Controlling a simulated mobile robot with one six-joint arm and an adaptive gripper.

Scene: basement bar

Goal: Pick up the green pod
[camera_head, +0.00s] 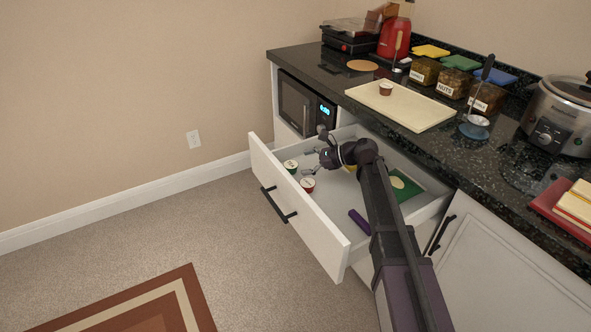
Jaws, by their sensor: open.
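The green pod (291,167) is a small cup with a pale lid and a dark green side. It sits in the open white drawer (320,240), near the drawer's left front corner. My gripper (315,152) is over the drawer, just right of the green pod and apart from it in the picture. Its fingers are spread and hold nothing that I can see. How high it is above the drawer floor is hard to tell. A red pod (307,185) sits beside the green one, a little nearer and to the right.
The drawer also holds a purple item (359,222) and a green packet (408,188). My arm crosses the drawer's right part. The dark counter (430,150) overhangs its back. A brown pod (386,88) stands on a cream board (410,108).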

